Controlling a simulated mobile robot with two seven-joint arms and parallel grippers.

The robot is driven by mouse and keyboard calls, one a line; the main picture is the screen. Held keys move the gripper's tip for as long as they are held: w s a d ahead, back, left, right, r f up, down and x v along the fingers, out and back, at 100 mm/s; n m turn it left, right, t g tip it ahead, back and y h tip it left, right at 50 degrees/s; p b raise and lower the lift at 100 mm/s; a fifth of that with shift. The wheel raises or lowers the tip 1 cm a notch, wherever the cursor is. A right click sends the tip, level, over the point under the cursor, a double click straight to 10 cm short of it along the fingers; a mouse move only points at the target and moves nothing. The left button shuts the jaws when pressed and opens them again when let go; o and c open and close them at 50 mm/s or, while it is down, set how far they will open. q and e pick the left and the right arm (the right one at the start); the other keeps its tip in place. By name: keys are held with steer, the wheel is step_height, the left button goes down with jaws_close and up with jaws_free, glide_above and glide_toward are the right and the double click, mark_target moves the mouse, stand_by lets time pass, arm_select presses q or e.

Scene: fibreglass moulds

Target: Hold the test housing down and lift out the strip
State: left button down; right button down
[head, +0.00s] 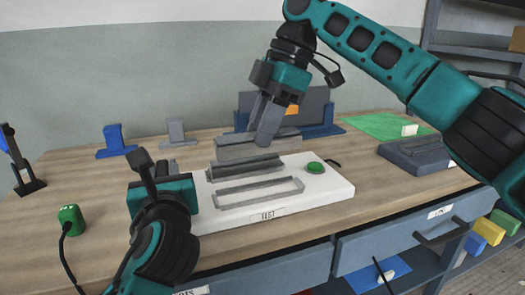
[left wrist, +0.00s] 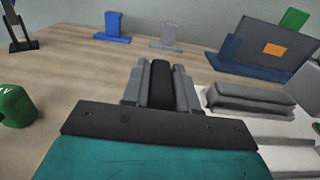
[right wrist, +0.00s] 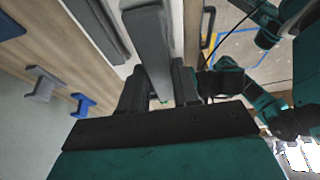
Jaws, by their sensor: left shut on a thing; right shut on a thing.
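The test housing (head: 324,188) is a white box labelled TEST with a green button on top, standing on the bench. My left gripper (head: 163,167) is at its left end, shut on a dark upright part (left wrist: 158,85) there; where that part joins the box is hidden. The grey strip (head: 235,148) is held in my right gripper (head: 266,135), which is shut on it above the housing. It runs up between the fingers in the right wrist view (right wrist: 150,45). A grey bar (head: 245,166) and an empty rectangular frame (head: 258,191) are on the housing top.
A dark blue stand (head: 322,128) with a grey panel is behind the housing. Blue (head: 115,141) and grey (head: 176,133) stands are at the back left. A green cabled device (head: 71,218) is front left. A grey-blue box (head: 418,158) and green mat (head: 385,125) are right.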

steer(key=shift+r, duration=0.6)
arm_select(q)
steer(key=c, duration=0.8)
jaws_free()
